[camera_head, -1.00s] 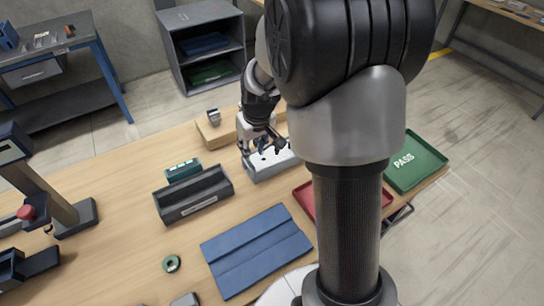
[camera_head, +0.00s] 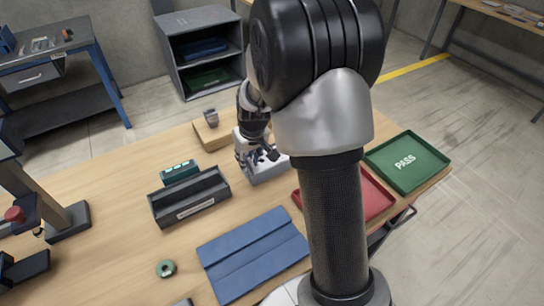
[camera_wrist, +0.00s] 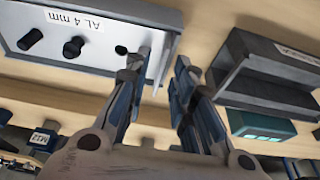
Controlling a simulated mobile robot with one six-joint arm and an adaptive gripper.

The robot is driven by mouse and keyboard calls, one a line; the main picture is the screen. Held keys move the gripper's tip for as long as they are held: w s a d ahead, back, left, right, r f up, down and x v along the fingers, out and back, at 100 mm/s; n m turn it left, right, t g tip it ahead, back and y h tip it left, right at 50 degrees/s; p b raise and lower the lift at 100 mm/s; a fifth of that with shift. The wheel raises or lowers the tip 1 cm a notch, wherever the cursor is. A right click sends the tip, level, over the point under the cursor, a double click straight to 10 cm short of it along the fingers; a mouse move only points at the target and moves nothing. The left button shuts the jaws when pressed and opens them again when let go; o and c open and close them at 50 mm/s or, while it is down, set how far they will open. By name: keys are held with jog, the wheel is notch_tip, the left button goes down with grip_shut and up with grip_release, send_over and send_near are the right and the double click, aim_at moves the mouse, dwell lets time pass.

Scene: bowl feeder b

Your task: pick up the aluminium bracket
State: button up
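My gripper (camera_wrist: 158,75) is open, its two fingers apart in the wrist view. It is over the grey fixture with a white top marked "AL 4 mm" (camera_wrist: 50,45), near that fixture's end. A narrow silver upright piece (camera_wrist: 157,52) shows at this end, between the fingertips in the picture. It may be the aluminium bracket, but I cannot tell for sure. In the head view my gripper (camera_head: 262,156) is low at the fixture (camera_head: 268,172), and my arm hides part of it.
A black bin (camera_head: 190,197) and a teal box (camera_head: 179,171) stand left of the fixture. A wooden block (camera_head: 215,135) with a small grey item is behind it. A red tray (camera_head: 378,195) and green PASS tray (camera_head: 408,160) are at right; a blue mat (camera_head: 253,255) lies in front.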

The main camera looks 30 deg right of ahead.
grip_shut()
jog(key=shift+r, duration=0.1)
dwell(0.4)
